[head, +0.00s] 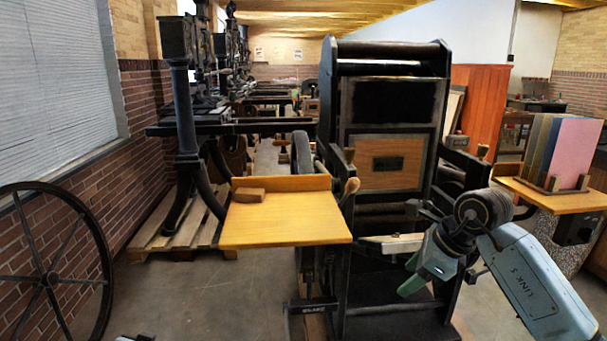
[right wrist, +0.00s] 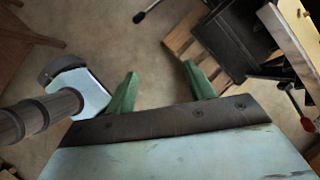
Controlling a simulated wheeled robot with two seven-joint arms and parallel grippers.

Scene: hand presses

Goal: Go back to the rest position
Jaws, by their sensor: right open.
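My right gripper (head: 412,275) is in front of the lower right part of the large black press (head: 390,215) in the head view. Its green fingers point to the left and down. In the right wrist view the two fingers (right wrist: 162,88) stand apart with only bare floor seen between them, so it is open and empty. I cannot tell from these frames whether the arm touches the press. My left gripper does not show clearly in either view.
A wooden board (head: 285,218) with a small wooden block (head: 249,195) juts from the press's left. A side table (head: 560,200) at right holds colored boards (head: 575,150). A spoked wheel (head: 52,280) stands at left. Grey floor (head: 200,300) is clear at front left.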

